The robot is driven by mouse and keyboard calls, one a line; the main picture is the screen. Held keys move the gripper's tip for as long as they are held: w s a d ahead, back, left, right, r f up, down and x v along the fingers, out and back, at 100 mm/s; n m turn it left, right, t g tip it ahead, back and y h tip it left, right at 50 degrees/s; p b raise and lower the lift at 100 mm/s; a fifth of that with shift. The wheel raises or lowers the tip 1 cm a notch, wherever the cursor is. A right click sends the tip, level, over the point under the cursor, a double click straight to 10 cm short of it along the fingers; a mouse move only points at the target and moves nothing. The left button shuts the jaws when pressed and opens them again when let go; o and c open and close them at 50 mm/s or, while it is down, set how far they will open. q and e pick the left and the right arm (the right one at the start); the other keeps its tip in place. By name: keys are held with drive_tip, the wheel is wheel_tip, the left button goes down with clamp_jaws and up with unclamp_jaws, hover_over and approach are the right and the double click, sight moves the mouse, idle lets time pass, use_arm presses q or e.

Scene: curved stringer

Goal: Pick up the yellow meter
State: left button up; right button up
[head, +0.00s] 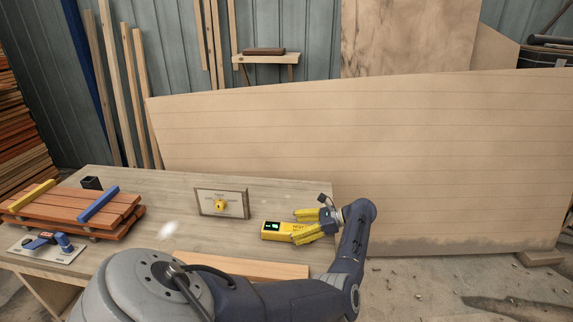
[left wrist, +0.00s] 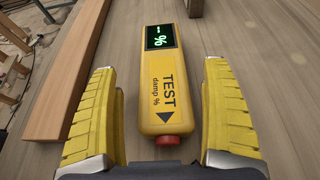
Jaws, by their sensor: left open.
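The yellow meter (head: 283,231) lies on the wooden table near its right end. In the left wrist view the meter (left wrist: 166,85) shows a lit green display, the words "TEST damp %" and a red button at its near end. My left gripper (head: 300,227) is open, with its yellow fingers pointing at the meter. In the left wrist view the fingers (left wrist: 163,120) stand on either side of the meter's near end, with a gap on each side. My right gripper is not in view.
A wooden bar (head: 240,266) lies along the table's front, beside the meter. A framed board with a yellow knob (head: 235,203) stands behind it. Clamped reddish planks (head: 75,208) and a blue tool (head: 50,241) are at the left. A large curved panel (head: 400,165) stands behind the table.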

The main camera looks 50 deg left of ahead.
sight(288, 228)
use_arm(q)
drive_tip(key=shift+x, duration=2.15)
drive_tip(key=shift+w+a+r, duration=0.1)
drive_tip(key=shift+w+a, duration=0.05)
drive_tip(key=c, duration=1.4)
drive_tip(key=shift+c, duration=0.9)
drive_tip(key=shift+r, duration=0.1)
